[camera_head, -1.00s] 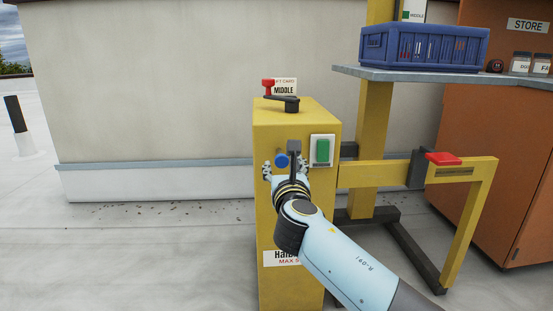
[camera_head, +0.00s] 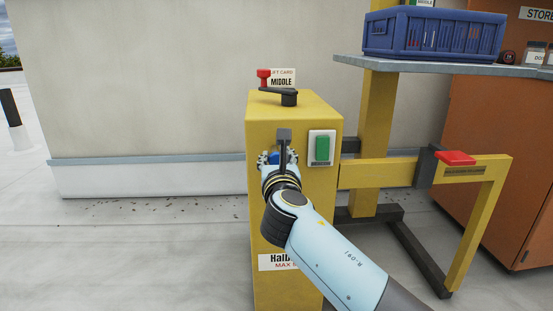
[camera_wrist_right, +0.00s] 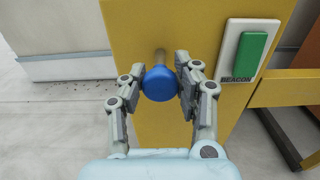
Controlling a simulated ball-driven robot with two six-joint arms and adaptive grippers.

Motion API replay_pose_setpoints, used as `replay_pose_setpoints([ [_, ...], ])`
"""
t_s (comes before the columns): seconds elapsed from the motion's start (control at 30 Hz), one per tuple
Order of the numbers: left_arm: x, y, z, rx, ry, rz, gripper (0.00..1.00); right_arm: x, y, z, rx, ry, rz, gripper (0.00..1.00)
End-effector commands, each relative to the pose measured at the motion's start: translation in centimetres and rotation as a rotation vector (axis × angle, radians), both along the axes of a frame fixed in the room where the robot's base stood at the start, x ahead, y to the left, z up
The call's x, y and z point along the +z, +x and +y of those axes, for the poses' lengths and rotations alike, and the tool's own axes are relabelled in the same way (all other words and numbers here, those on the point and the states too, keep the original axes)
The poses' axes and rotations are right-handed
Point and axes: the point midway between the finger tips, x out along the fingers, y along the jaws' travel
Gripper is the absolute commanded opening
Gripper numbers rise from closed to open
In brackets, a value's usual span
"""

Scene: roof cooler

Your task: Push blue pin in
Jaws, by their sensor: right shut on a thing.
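The blue pin (camera_head: 275,157) has a round blue knob on a metal shaft. It sticks out of the front face of the yellow post (camera_head: 293,210). The wrist view shows the knob (camera_wrist_right: 160,83) with part of its shaft visible between it and the yellow face. My right gripper (camera_head: 277,156) is at the knob, with one finger on each side. In the wrist view the right gripper (camera_wrist_right: 161,80) is shut on the knob. My left gripper is not in view.
A green BEACON switch (camera_head: 322,148) is on the post, right of the pin. A dark lever (camera_head: 284,139) stands just above the gripper. A black crank (camera_head: 288,97) and red-knobbed lever (camera_head: 263,77) top the post. A blue crate (camera_head: 434,37) sits on the grey shelf (camera_head: 405,66).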

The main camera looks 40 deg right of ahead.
Motion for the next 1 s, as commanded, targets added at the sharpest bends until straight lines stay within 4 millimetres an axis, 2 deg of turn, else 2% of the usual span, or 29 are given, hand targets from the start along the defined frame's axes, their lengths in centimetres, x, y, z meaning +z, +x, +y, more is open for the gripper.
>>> replay_pose_setpoints([
  [0.03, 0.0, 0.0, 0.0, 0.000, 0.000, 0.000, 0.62, 0.0, 0.0, 0.0, 0.000, 0.000, 0.000, 0.21],
  [0.2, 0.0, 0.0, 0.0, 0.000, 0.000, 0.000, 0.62, 0.0, 0.0, 0.0, 0.000, 0.000, 0.000, 0.00],
  [0.47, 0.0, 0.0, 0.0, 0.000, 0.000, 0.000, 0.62, 0.0, 0.1, 0.0, 0.001, 0.000, 0.000, 0.00],
  [0.6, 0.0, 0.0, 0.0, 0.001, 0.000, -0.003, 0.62, 0.2, 1.7, -0.9, 0.002, -0.002, -0.002, 0.00],
  [0.73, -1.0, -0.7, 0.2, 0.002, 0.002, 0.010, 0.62, 0.1, 3.1, -1.8, 0.001, -0.001, 0.000, 0.00],
  [1.0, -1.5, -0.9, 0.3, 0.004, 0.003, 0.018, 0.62, 0.0, 3.4, -2.0, 0.001, 0.002, 0.000, 0.00],
])
